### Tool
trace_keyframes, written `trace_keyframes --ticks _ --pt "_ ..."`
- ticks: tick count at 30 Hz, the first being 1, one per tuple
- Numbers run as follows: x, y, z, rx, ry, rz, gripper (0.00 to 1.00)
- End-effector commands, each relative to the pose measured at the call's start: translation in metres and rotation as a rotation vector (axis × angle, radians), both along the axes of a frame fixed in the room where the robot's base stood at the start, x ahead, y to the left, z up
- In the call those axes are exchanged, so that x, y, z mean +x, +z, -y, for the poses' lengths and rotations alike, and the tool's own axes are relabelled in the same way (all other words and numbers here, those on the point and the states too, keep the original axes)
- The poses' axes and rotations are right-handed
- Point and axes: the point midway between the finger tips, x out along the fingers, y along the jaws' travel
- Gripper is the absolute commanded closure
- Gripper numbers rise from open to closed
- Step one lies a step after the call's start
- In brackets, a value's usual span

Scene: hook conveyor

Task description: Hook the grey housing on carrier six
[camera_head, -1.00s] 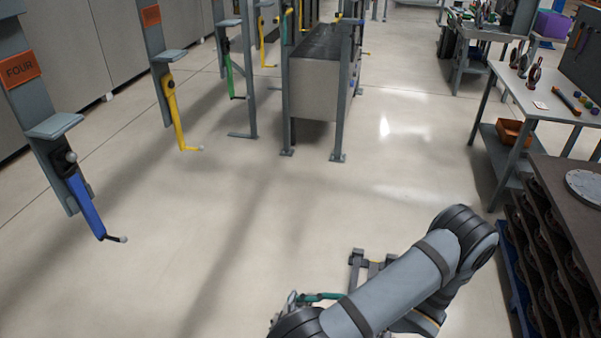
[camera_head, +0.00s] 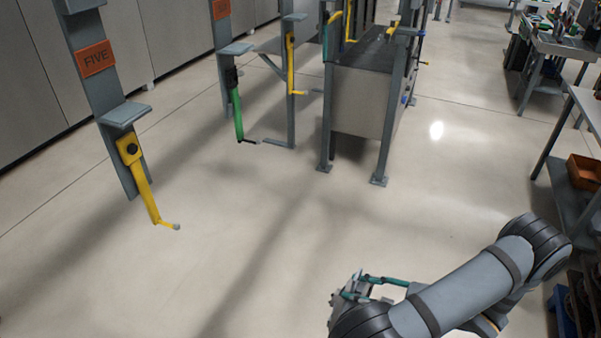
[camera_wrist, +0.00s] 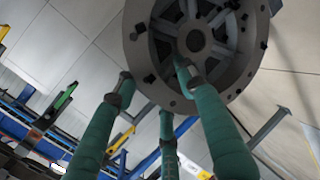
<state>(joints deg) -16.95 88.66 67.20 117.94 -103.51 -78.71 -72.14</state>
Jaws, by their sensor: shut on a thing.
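The grey housing (camera_wrist: 240,65), round with spokes and a central hub, fills the top of the wrist view. My gripper (camera_wrist: 155,85) has green fingers, and at least one tip is inside the housing's opening; it is shut on the housing. In the head view my gripper (camera_head: 368,285) is low right of centre, partly behind my arm; the housing cannot be made out clearly there. The carrier behind the one marked FIVE has a green hook (camera_head: 237,112), empty, with a dark tip. Its orange plate (camera_head: 221,9) is cut off and unreadable.
Carrier FIVE (camera_head: 95,58) hangs nearer at the left with an empty yellow hook (camera_head: 148,190). Behind the green hook stand another yellow hook (camera_head: 291,62) and a grey machine frame (camera_head: 360,110). A bench with an orange bin (camera_head: 584,172) is at right. The middle floor is clear.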

Motion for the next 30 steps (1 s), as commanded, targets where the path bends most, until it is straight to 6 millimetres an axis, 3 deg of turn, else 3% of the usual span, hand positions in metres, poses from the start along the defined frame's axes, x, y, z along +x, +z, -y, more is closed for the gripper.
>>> trace_keyframes --ticks 10,18,24,30 --pt "0.104 0.063 -0.009 -0.006 0.042 0.004 1.00" --pt "0.186 0.131 -0.057 -0.010 0.072 0.005 1.00" --pt "0.224 0.176 -0.100 -0.011 0.094 0.002 1.00" --pt "0.242 0.204 -0.129 -0.011 0.109 -0.001 1.00"
